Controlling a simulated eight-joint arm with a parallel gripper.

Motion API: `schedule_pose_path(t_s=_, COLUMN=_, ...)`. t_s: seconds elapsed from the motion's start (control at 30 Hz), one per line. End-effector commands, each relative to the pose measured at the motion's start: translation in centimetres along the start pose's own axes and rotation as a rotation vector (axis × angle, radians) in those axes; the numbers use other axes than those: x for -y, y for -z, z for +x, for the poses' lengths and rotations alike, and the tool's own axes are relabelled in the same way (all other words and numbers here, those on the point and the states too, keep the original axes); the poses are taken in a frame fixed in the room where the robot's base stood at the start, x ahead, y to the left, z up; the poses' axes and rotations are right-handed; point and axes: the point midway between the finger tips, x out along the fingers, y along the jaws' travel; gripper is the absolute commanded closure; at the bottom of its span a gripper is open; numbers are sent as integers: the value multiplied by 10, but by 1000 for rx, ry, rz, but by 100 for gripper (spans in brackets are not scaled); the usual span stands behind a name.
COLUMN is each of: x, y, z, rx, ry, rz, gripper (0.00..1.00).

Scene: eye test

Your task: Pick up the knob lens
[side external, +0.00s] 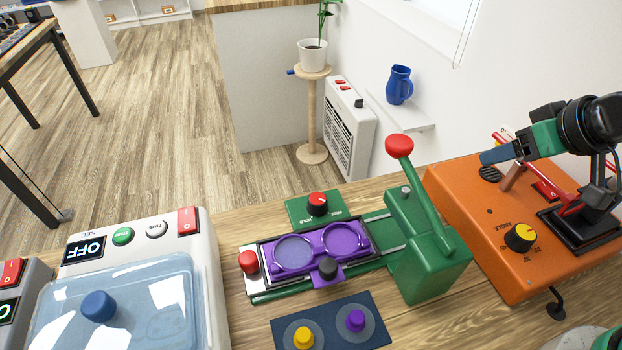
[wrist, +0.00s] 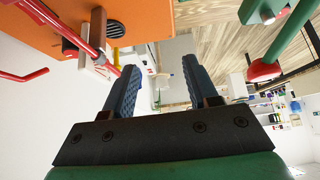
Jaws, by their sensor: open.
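Two round grey lenses lie on a dark blue mat (side external: 375,304) at the front; one has a yellow knob (side external: 303,338), the other a purple knob (side external: 355,320). I cannot tell which one the task means. A purple holder (side external: 346,271) behind them has two round seats; the left one looks filled with a bluish disc. My gripper (side external: 484,158) is at the right, above the orange box and well away from the lenses. In the wrist view my gripper (wrist: 158,68) is open, with nothing between its blue fingers. No lens shows in that view.
A green lever press (side external: 428,255) with a red ball stands between my gripper and the mat. A white machine (side external: 205,262) with a clear blue lid stands left. Bare wood shows around the mat.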

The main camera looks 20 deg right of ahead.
Motion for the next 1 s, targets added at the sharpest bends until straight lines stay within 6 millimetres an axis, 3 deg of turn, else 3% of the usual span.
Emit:
schedule_pose_path(t_s=0.07, x=0, y=0, z=0, rx=0, ry=0, rz=0, gripper=47)
schedule_pose_path(t_s=0.1, x=0, y=0, z=0, rx=0, ry=0, rz=0, gripper=39)
schedule_pose_path(t_s=0.47, x=0, y=2, z=-2, rx=0, ry=0, rz=0, gripper=39)
schedule_pose_path(t_s=0.77, x=0, y=30, z=-43, rx=0, ry=0, rz=0, gripper=39)
schedule_pose_path(t_s=1.0, x=72, y=30, z=-45, rx=201, ry=108, rz=98, gripper=39)
